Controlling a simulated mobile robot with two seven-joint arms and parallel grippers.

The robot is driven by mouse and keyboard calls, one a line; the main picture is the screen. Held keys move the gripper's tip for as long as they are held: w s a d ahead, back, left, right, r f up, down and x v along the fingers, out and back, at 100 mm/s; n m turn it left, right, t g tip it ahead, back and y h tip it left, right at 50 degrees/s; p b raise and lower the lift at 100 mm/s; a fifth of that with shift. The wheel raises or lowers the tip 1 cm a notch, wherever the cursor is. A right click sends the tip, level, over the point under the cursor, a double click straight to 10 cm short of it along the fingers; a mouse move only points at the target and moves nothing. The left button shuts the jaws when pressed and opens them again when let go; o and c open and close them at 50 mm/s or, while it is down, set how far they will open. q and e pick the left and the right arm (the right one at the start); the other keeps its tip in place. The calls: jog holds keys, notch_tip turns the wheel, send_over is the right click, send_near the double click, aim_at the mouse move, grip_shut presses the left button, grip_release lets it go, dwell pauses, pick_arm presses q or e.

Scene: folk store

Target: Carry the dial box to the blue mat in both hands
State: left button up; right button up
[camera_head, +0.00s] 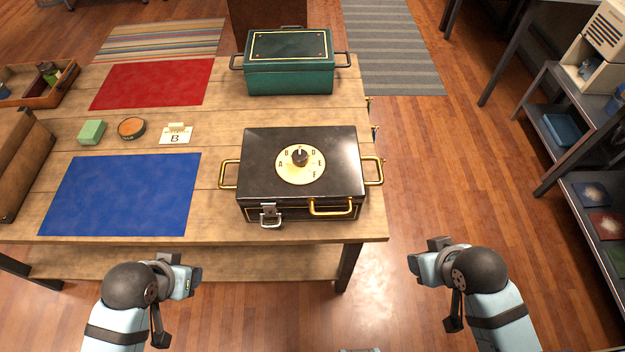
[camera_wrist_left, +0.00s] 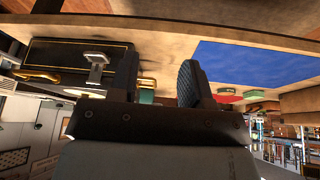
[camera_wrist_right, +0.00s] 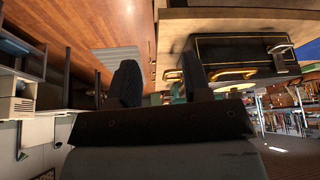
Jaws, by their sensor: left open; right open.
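The dial box (camera_head: 258,184) is black with gold trim and a round cream dial (camera_head: 301,164) on its lid. It stands at the table's right end, with a brass handle on its left side (camera_head: 229,174) and another on its right side (camera_head: 374,171). A silver latch and a gold handle are on its front. The blue mat (camera_head: 122,194) lies flat and bare left of the box. My left gripper (camera_head: 192,281) is open and empty, in front of the table's front edge. My right gripper (camera_head: 425,252) is open and empty, right of the table's front right corner.
A green box (camera_head: 289,75) with side handles stands behind the dial box. A red mat (camera_head: 152,83), a green block (camera_head: 92,132), a round tin (camera_head: 131,127) and a card marked B (camera_head: 175,136) lie behind the blue mat. Bare wood separates box and blue mat. Shelves (camera_head: 568,130) stand at right.

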pick_arm(q)
jog(key=w+d+g, duration=0.3)
jog(key=w, duration=1.1)
pick_arm(e)
jog(key=w+a, duration=0.2)
jog(key=w, duration=1)
pick_arm(q)
jog(key=n+g, duration=0.2)
send_near(221, 174)
jog(key=r, duration=0.1)
pick_arm(e)
jog(key=m, duration=0.3)
send_near(381, 169)
jog(key=r, duration=0.1)
pick_arm(q)
jog(key=shift+s+a+h, duration=0.1)
jog(key=shift+a+h, duration=0.3)
jog(key=shift+a, duration=0.1)
pick_arm(e)
jog(key=shift+s+d+r+y, duration=0.15)
jog(key=shift+d+r+y, duration=0.05)
jog(key=shift+d+y, duration=0.25)
